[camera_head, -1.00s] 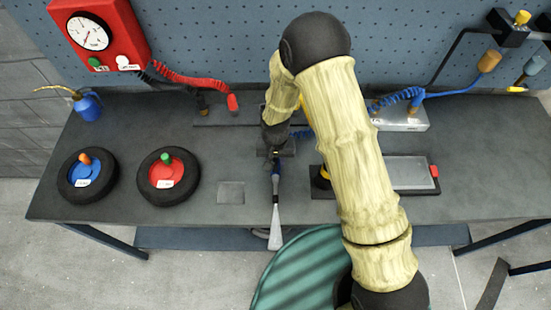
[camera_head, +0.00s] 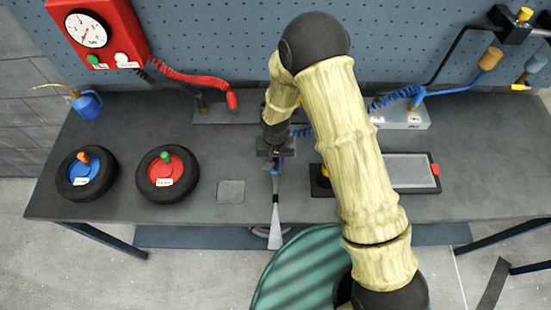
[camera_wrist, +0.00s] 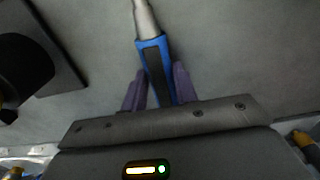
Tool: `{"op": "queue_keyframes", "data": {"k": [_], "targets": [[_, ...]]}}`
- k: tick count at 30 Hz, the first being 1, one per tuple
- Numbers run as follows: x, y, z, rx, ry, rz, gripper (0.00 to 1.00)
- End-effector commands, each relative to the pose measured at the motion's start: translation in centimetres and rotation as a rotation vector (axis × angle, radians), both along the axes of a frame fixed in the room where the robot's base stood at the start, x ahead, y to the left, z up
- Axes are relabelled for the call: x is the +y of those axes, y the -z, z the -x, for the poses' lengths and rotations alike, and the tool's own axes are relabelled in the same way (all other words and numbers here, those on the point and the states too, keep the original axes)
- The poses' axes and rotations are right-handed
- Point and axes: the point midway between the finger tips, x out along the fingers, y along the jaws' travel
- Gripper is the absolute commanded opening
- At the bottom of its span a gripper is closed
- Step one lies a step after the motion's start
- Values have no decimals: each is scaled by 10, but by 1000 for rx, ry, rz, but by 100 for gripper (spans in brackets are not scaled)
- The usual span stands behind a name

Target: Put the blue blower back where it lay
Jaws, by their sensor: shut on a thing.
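The blue blower (camera_wrist: 154,58) has a blue handle with a dark inset and a grey metal nozzle. My gripper (camera_wrist: 158,88) is shut on its handle, with one purple finger on each side. In the head view my gripper (camera_head: 276,156) is over the middle of the bench, and the blower's nozzle (camera_head: 276,225) points towards the front edge and reaches past it. Part of the handle is hidden under my wrist. I cannot tell whether the blower touches the bench top.
The grey bench (camera_head: 120,140) carries a blue-hubbed wheel (camera_head: 62,183), a red-hubbed wheel (camera_head: 148,190) and a flat grey square (camera_head: 231,191). A blue coiled hose (camera_head: 388,100) runs behind my arm from a metal block (camera_head: 405,120). A framed grey panel (camera_head: 411,171) lies right.

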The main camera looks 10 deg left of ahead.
Motion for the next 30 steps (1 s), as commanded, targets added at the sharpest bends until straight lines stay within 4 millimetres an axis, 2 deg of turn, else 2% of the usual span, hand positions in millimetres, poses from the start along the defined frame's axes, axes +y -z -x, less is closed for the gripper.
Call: {"op": "queue_keyframes", "data": {"k": [12, 13, 16, 25, 30], "targets": [[-1, 2, 1, 3, -1, 2, 0], [-1, 2, 1, 3, -1, 2, 35], [-1, 2, 1, 3, -1, 2, 54], [-1, 1, 0, 2, 1, 1, 54], [-1, -7, -1, 0, 1, 0, 54]]}}
